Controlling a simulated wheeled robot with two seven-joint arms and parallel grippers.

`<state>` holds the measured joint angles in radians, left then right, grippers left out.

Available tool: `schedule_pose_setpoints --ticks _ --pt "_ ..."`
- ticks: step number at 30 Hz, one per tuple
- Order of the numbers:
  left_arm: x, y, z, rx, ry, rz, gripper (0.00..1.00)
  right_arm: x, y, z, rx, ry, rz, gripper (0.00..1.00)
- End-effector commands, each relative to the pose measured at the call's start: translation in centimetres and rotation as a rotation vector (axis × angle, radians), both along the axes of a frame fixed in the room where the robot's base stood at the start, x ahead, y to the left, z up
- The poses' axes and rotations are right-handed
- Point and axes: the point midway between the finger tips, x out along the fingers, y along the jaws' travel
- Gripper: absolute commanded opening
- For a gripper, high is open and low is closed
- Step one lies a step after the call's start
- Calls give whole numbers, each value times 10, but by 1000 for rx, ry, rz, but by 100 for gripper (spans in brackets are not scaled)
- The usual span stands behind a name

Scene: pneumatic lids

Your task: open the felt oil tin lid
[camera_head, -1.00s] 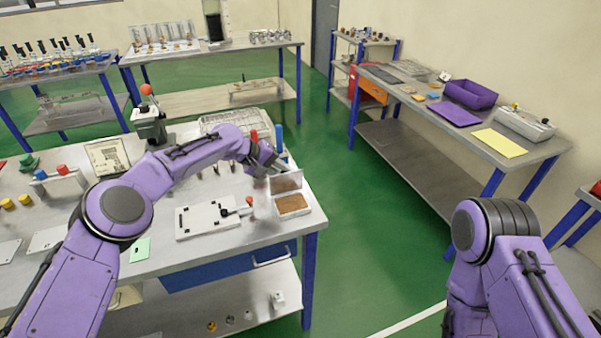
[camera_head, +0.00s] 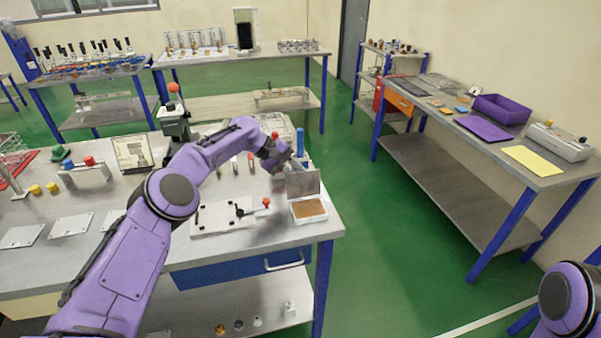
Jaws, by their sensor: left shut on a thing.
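The felt oil tin (camera_head: 309,209) is a small pale open box with a brown felt pad inside, near the right front corner of the workbench. Its grey metal lid (camera_head: 304,184) stands up, roughly upright, along the tin's back edge, so the felt is uncovered. My left gripper (camera_head: 291,164) is at the lid's upper edge and shut on it; the fingertips are small and partly hidden. My right gripper is out of view; only part of my right arm shows at the lower right.
A white plate with a black lever and red knob (camera_head: 225,217) lies just left of the tin. A blue upright cylinder (camera_head: 300,142) stands behind the lid. The bench's right edge is close to the tin, with clear green floor beyond.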

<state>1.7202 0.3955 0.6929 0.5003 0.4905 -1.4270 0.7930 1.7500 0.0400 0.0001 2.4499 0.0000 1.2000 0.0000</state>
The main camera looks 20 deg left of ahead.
Motion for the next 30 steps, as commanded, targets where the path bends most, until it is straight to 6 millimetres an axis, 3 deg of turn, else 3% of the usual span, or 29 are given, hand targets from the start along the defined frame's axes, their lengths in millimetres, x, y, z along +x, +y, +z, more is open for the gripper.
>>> schedule_pose_setpoints --ticks 3,4,6,17,30 --pt "0 -1 -1 2 1 -2 0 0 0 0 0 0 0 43" --pt "0 -1 -2 2 1 -2 23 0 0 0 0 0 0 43" --pt "0 -1 -1 2 1 -2 43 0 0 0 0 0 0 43" --pt "-1 5 4 3 -3 -2 43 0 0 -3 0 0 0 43" --pt "-23 66 65 2 0 -2 43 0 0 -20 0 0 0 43"
